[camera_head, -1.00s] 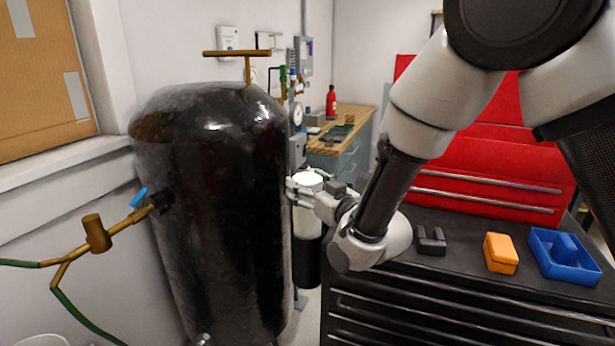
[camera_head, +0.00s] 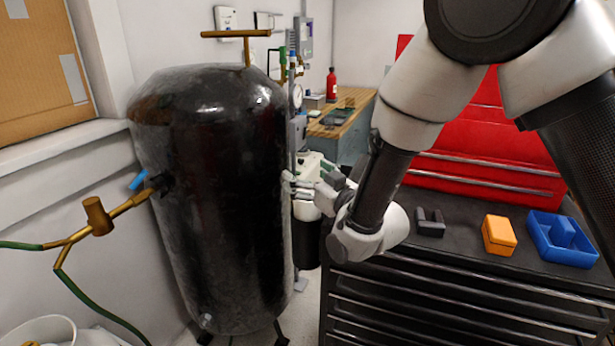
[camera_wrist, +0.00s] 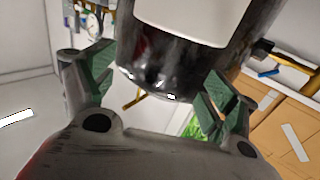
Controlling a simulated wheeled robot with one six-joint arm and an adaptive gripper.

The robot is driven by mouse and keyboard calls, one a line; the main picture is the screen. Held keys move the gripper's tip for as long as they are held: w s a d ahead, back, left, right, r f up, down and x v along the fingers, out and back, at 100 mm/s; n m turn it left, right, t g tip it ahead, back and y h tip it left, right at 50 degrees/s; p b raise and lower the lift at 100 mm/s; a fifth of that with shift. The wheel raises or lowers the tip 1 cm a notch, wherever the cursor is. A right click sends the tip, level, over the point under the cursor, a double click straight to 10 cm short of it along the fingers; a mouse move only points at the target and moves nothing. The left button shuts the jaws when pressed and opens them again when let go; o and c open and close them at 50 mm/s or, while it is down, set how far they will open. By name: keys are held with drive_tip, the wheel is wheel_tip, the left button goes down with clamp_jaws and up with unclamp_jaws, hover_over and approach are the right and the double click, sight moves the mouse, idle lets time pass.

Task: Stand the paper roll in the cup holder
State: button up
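The white paper roll (camera_head: 306,212) stands upright beside the black tank in the head view, its top partly covered by my gripper. Its lower end meets a dark cylinder (camera_head: 307,254), which looks like the cup holder; how deep the roll sits cannot be told. My gripper (camera_head: 305,188) is at the roll's upper end. In the wrist view my gripper (camera_wrist: 160,68) has its green-padded fingers spread apart, with nothing visible gripped between them.
The large black tank (camera_head: 215,190) stands close to the left of the roll. A black tool chest (camera_head: 430,300) stands to the right, bearing a dark slotted block (camera_head: 430,224), an orange box (camera_head: 498,235) and a blue tray (camera_head: 532,247). A wooden bench (camera_head: 350,115) is behind.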

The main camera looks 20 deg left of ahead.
drive_tip(key=v, duration=0.7)
drive_tip(key=shift+s+d, duration=0.2)
drive_tip(key=shift+w, duration=0.1)
idle(0.5)
